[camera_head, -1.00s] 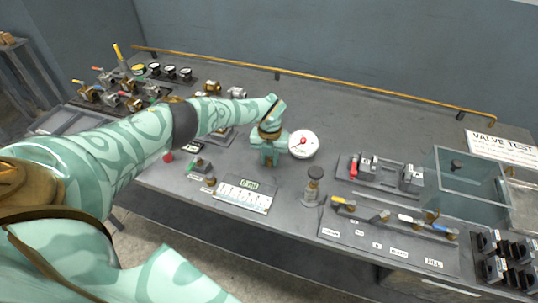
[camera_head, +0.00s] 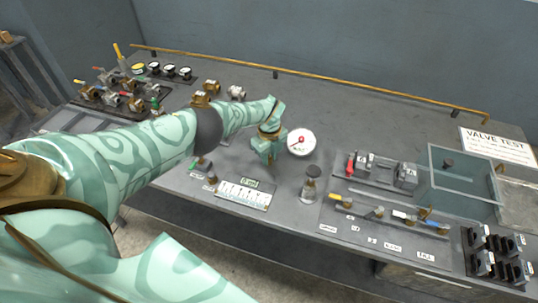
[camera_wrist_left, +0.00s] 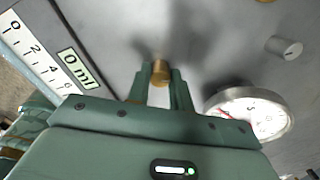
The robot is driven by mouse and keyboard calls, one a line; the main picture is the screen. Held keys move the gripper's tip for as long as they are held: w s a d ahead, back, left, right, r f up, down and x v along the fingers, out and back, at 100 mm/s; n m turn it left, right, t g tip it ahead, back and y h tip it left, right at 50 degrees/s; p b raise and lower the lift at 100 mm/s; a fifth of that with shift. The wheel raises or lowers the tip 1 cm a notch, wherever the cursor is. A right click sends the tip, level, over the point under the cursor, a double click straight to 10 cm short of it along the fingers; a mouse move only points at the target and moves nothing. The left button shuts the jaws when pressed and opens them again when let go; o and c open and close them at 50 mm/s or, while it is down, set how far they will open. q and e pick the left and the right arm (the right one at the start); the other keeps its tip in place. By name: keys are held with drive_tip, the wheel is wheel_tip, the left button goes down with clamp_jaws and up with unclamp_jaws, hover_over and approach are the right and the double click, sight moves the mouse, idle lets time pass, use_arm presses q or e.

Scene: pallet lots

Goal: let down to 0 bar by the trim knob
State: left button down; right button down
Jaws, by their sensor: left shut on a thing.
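My left gripper (camera_head: 267,155) points down at the bench just left of the pressure gauge (camera_head: 300,142). In the left wrist view, its fingers (camera_wrist_left: 160,92) are shut on a small brass knob (camera_wrist_left: 160,70), which shows between the fingertips. In the head view the gripper hides the knob. The gauge has a round white face with a red needle, and it also shows in the wrist view (camera_wrist_left: 262,112), tilted and partly behind the gripper body. Its reading is too small to tell. My right gripper is not in view.
A scale plate (camera_head: 243,194) with a green-edged display lies in front of the gripper. A dark-topped post (camera_head: 311,185) stands to the right. Lever valves (camera_head: 385,215), a clear box (camera_head: 460,180) and black blocks (camera_head: 497,255) fill the right. The bench behind the gauge is clear.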

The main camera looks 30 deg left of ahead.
use_arm(q)
drive_tip(key=shift+w+r+n, duration=0.1)
drive_tip(key=shift+n, duration=1)
drive_tip(key=c, duration=1.3)
unclamp_jaws()
drive_tip(key=shift+o, duration=0.2)
wheel_tip(320, 180, up, 16)
drive_tip(key=p, duration=1.2)
